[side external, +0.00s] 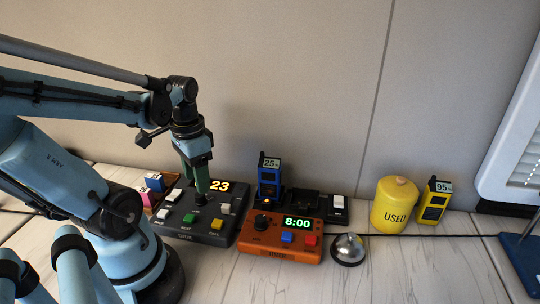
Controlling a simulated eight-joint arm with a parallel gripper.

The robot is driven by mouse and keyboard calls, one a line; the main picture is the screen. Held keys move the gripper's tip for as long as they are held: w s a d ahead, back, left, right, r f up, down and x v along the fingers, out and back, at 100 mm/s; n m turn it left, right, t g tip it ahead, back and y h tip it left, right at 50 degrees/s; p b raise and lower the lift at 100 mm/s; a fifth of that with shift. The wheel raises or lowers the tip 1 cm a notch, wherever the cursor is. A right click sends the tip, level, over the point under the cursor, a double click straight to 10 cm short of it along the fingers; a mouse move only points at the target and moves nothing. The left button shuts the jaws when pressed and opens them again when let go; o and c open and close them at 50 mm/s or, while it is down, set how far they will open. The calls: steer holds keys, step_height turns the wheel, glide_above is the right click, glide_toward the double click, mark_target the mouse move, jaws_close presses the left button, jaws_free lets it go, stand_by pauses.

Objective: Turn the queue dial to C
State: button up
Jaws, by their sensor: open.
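My gripper (202,188) points down over the console's back part, just left of the display. Its green fingers are open, seen nearly edge-on. A dial on this console cannot be made out; the gripper covers the spot beside the display. Whether the fingers touch anything there is unclear.
Right of the console is an orange timer (281,254) reading 8:00, with its own black knob (263,221). A blue radio (269,178) stands in a charger behind it. A bell (348,248), a yellow USED tin (396,206) and a yellow radio (434,203) stand farther right.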

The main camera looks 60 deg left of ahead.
mark_target(200, 198)
step_height(200, 198, up, 8)
steer(key=shift+f, duration=0.15)
stand_by(0.4)
steer(key=shift+m, duration=0.5)
steer(key=shift+f, duration=6.05)
